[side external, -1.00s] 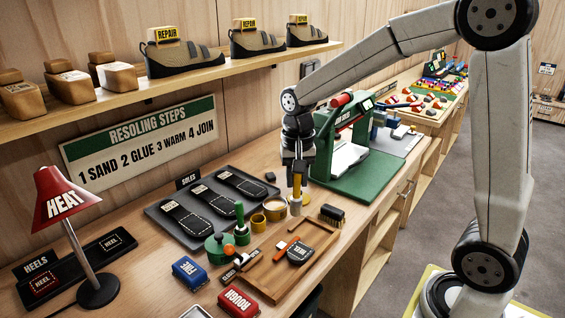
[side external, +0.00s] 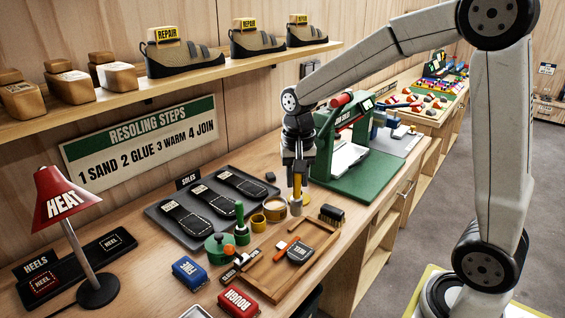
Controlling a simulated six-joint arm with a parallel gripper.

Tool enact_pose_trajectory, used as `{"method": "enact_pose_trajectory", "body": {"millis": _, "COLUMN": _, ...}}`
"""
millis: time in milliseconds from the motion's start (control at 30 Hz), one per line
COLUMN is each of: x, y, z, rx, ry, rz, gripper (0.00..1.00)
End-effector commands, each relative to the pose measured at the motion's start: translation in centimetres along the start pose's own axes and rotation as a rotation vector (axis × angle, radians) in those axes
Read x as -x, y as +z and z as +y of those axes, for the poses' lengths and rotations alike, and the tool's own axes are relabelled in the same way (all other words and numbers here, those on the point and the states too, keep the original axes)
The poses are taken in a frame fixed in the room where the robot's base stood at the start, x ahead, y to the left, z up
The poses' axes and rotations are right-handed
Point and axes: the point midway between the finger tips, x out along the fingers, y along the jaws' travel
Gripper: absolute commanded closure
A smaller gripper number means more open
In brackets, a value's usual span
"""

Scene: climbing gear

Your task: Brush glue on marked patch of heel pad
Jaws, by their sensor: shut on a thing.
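My gripper (side external: 297,166) points straight down over the bench and is shut on an upright brush with a yellow-orange handle (side external: 298,184). The brush's pale lower end (side external: 295,206) is beside an open tan pot (side external: 275,209); I cannot tell whether it touches the bench. A dark heel pad (side external: 299,252) with pale markings lies in a wooden tray (side external: 262,284), in front of the gripper. Two more heel pads lie on a black board at left: one with a red dashed outline (side external: 43,281), one with a pale outline (side external: 112,241). No glue is visible on the pads.
Near the tray are a dark bristle brush (side external: 332,214), a green pot (side external: 219,248), a blue block (side external: 189,270) and a red block (side external: 238,302). The soles tray (side external: 165,225) lies behind. A green press (side external: 345,160) stands right of the gripper; a red heat lamp (side external: 63,198) stands left.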

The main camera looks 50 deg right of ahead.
Motion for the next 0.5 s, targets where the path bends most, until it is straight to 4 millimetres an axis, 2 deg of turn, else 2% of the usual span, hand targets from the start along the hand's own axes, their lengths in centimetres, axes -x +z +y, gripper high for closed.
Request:
{"method": "enact_pose_trajectory", "body": {"millis": 267, "x": 0.0, "y": -0.8, "z": -0.3, "rx": -0.001, "ry": 0.0, "rz": 0.0, "gripper": 1.0}}
{"method": "enact_pose_trajectory", "body": {"millis": 500, "x": -0.1, "y": -3.8, "z": -1.4, "rx": -0.001, "ry": 0.0, "rz": -0.001, "gripper": 1.0}}
